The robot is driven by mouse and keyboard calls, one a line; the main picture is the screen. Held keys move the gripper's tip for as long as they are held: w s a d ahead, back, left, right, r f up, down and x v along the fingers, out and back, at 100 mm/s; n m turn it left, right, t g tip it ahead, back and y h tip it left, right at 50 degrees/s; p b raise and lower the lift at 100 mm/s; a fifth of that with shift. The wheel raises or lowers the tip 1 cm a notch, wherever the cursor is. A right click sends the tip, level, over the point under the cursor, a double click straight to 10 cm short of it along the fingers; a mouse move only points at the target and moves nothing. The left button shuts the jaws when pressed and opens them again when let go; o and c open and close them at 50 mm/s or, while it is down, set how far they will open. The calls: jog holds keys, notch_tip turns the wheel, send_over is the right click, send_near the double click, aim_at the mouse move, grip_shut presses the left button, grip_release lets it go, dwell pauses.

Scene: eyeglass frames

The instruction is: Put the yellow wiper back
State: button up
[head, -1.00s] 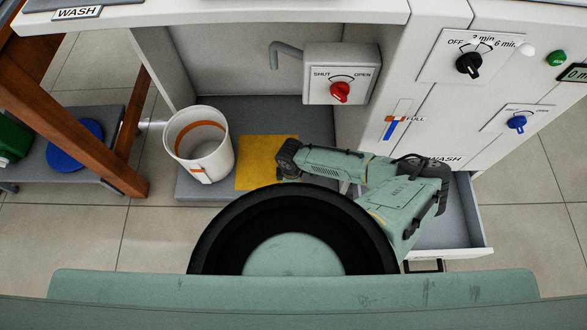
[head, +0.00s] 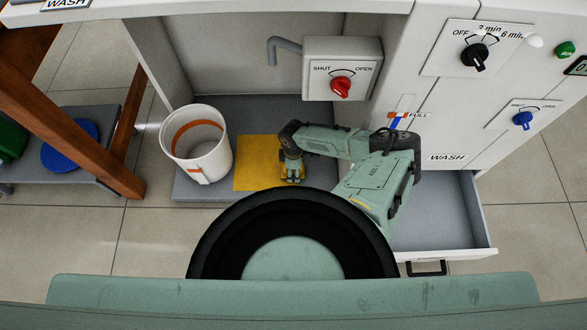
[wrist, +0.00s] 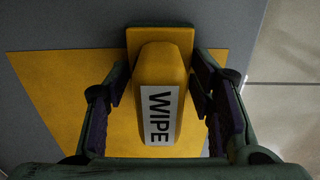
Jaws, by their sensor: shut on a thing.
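The yellow wiper (wrist: 160,75), labelled WIPE, is between the two fingers of my gripper (wrist: 158,92) in the wrist view. My gripper is shut on its raised yellow handle. In the head view, my gripper (head: 291,173) is low over the right part of the flat yellow mat (head: 255,165), and only a little of the wiper shows under it. The mat also lies below the wiper in the wrist view (wrist: 60,75). I cannot tell whether the wiper touches the mat.
A white bucket (head: 197,145) with an orange band stands left of the mat on a grey platform (head: 240,112). An open drawer (head: 440,215) is to the right. A panel with a red SHUT/OPEN knob (head: 340,86) is above and behind.

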jog(key=shift+f, duration=0.1)
jog(key=o, duration=0.6)
jog(key=shift+f, duration=0.1)
jog(key=o, duration=0.5)
notch_tip(320, 180, up, 8)
jog(key=p, duration=0.7)
jog(key=shift+s, duration=0.1)
